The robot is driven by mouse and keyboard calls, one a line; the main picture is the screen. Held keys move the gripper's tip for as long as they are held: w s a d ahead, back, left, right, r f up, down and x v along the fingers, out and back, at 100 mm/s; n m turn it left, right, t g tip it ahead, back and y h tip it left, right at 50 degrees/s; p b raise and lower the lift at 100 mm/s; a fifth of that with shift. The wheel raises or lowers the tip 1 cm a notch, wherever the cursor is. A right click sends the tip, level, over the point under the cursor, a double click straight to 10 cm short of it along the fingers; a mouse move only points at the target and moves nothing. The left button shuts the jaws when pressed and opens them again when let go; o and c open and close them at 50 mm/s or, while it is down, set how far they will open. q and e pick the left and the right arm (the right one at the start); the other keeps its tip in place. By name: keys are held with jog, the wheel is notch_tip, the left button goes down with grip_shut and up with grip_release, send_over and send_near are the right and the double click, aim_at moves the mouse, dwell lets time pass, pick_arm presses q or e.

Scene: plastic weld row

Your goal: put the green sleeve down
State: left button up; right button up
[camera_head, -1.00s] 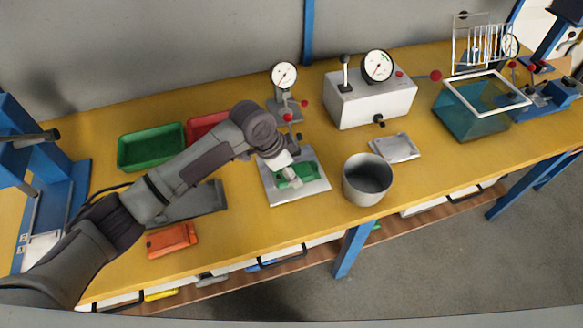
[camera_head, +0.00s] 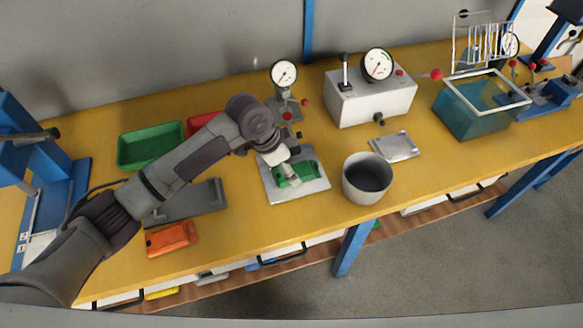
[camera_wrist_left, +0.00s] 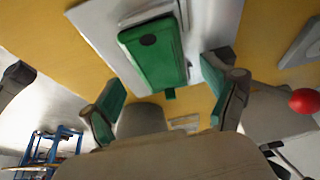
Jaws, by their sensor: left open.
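The green sleeve (camera_head: 298,172) lies on a pale grey plate (camera_head: 282,197) near the middle of the bench. In the left wrist view the sleeve (camera_wrist_left: 156,58) shows as a green block with a dark oval spot, on the pale plate (camera_wrist_left: 95,27). My left gripper (camera_head: 287,166) is over the sleeve in the head view and partly hides it. In the left wrist view the left gripper (camera_wrist_left: 165,97) has its two green-padded fingers spread wide, with nothing gripped between them. My right gripper is not in view.
A grey round bin (camera_head: 367,190) stands right of the plate, with a small metal tray (camera_head: 397,146) behind it. A gauge stand (camera_head: 284,88) is behind the plate. A green tray (camera_head: 150,147), red tray (camera_head: 199,122) and orange piece (camera_head: 171,239) are to the left.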

pick_arm(q)
jog(key=v, duration=1)
jog(key=shift+a+r, duration=0.15)
dwell(0.4)
